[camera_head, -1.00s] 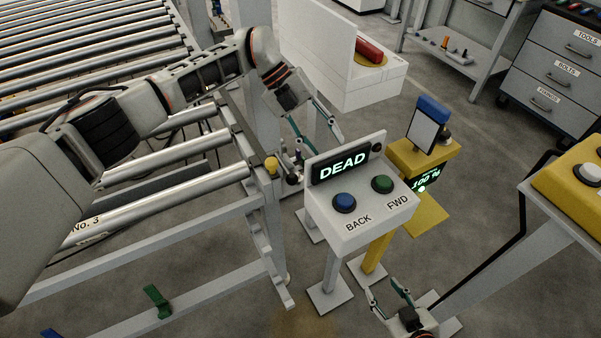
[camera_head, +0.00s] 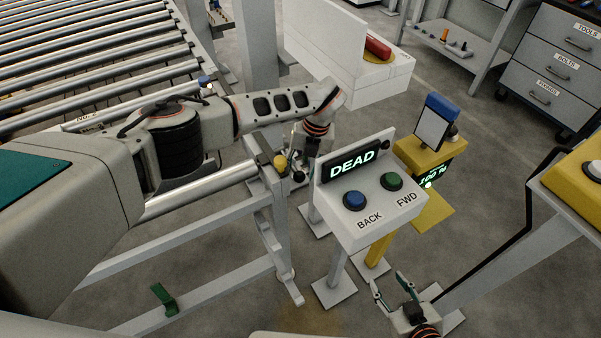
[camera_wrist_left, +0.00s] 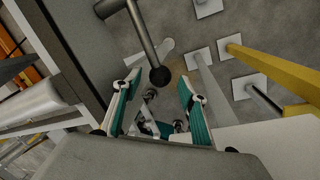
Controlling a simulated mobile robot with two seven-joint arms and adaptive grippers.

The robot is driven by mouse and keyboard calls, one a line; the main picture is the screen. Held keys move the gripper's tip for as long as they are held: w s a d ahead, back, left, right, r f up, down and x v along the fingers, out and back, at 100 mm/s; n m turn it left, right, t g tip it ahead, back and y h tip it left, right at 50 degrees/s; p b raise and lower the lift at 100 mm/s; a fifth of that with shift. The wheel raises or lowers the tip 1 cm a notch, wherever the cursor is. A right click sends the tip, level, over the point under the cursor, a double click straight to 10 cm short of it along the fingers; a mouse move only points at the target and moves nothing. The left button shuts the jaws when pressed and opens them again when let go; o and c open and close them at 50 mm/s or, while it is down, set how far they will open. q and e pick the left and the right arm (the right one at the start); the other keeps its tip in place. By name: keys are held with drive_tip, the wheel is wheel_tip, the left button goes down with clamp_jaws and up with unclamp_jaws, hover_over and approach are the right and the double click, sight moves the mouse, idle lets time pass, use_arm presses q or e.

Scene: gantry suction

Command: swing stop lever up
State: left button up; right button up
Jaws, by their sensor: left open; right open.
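The stop lever is a grey rod with a black ball knob (camera_wrist_left: 159,76), coming from the top of the left wrist view. In the head view a small dark ball (camera_head: 298,177) shows at the conveyor's corner, beside a yellow knob (camera_head: 280,162). My left gripper (camera_wrist_left: 161,98) is open, its green-padded fingers on either side of the black ball in the picture; I cannot tell whether they touch it. In the head view this gripper (camera_head: 299,158) is small and partly hidden at the conveyor corner. My right gripper (camera_head: 388,282) is open and empty at the bottom.
The control box (camera_head: 365,213) reading DEAD, with blue and green buttons, stands close right of my left gripper. A yellow post unit (camera_head: 424,158) is behind it. The roller conveyor (camera_head: 205,186) lies left.

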use_arm(q)
drive_tip(key=shift+a+f, duration=0.15)
drive_tip(key=shift+f, duration=0.6)
clamp_jaws()
drive_tip(key=shift+a+r, duration=0.1)
